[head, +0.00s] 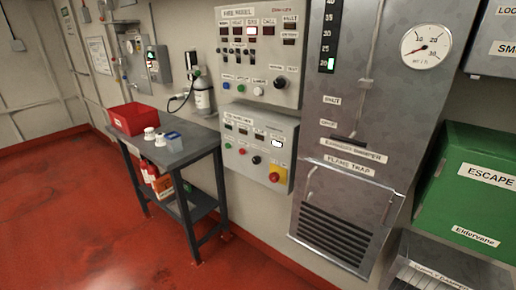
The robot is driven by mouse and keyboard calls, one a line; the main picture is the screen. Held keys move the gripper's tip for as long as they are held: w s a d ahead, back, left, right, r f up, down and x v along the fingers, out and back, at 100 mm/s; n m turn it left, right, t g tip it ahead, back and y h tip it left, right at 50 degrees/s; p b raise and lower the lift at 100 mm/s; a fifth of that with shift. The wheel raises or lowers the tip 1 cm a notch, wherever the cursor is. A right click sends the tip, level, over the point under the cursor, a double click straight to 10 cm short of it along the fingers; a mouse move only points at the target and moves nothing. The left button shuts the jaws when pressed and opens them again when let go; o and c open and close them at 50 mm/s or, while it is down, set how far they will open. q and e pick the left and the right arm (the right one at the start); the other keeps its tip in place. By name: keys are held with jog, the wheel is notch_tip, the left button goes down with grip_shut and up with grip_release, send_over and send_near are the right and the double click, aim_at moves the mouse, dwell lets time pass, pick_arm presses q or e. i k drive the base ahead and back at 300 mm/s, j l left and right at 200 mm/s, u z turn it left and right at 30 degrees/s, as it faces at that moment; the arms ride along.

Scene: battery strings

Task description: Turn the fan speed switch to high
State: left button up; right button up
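Neither of my grippers shows in the head view. No fan speed switch can be picked out by a readable label. A lower grey control panel (262,185) on the wall has a black knob (256,160), a green button (228,145), a red button (242,151) and a red button on a yellow base (277,174). One indicator (277,143) on it is lit white. An upper grey panel (225,60) has another black knob (280,83) at its lower right. The settings of both knobs are too small to read.
A dark table (190,150) with a red bin (132,118) stands left of the panels. A tall metal cabinet (350,130) with a round gauge (426,46) is to their right, then a green escape box (470,185). The red floor (80,220) is clear at front left.

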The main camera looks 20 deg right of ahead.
aim_at(256, 160)
jog(key=i+z, duration=0.35)
jog(key=i, duration=0.15)
jog(key=i+z, duration=0.35)
jog(key=i, duration=0.2)
